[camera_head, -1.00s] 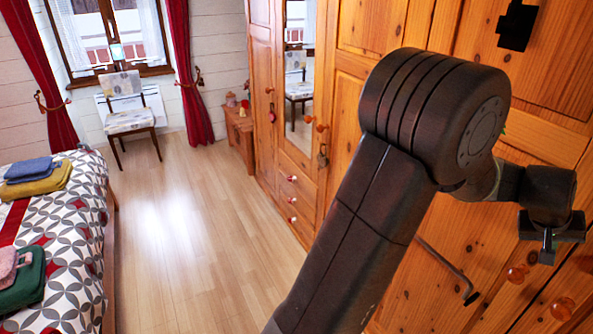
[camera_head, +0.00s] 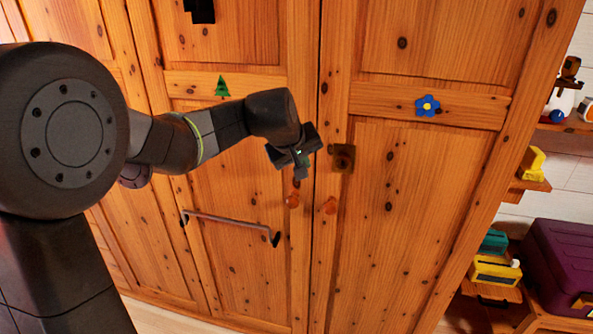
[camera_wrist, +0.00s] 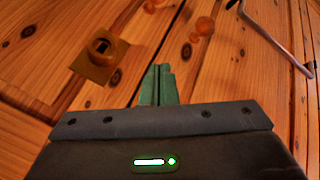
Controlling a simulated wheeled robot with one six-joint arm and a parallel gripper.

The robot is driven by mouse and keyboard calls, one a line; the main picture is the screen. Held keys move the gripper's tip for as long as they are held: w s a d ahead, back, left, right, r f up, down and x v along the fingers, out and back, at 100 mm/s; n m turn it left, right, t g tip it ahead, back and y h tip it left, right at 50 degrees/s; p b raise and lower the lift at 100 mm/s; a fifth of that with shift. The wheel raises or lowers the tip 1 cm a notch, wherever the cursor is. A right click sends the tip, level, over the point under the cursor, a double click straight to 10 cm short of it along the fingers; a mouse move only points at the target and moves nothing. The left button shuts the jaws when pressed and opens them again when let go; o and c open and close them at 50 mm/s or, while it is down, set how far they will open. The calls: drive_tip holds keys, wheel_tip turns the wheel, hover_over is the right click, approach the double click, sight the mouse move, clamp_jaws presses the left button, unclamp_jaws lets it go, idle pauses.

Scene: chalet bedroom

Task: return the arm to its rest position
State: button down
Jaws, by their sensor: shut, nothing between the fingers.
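My gripper (camera_head: 301,172) is held out in front of the wooden wardrobe, near the seam between two doors. In the wrist view its fingers (camera_wrist: 158,85) are together with nothing between them. My arm is bent and stretched to the right in the head view, its large dark joint filling the left side. The wardrobe doors (camera_head: 400,200) are shut, and one bears a blue flower and another a green tree. A brown latch plate (camera_head: 342,158) is just right of the gripper; it also shows in the wrist view (camera_wrist: 100,60). I cannot tell the exact gap to the door.
Two round knobs (camera_head: 292,200) (camera_head: 330,205) sit below the gripper. A metal bar handle (camera_head: 230,224) sticks out at lower left. Shelves at right hold a purple case (camera_head: 565,262) and several small items. Little floor shows at the bottom.

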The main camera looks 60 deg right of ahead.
drive_tip(key=shift+s+a+r, duration=0.25)
drive_tip(key=shift+s+r, duration=0.15)
drive_tip(key=shift+r, duration=0.15)
drive_tip(key=shift+s+a+r, duration=0.25)
drive_tip(key=shift+s+r, duration=0.1)
drive_tip(key=shift+r, duration=0.2)
drive_tip(key=shift+w+f, duration=0.1)
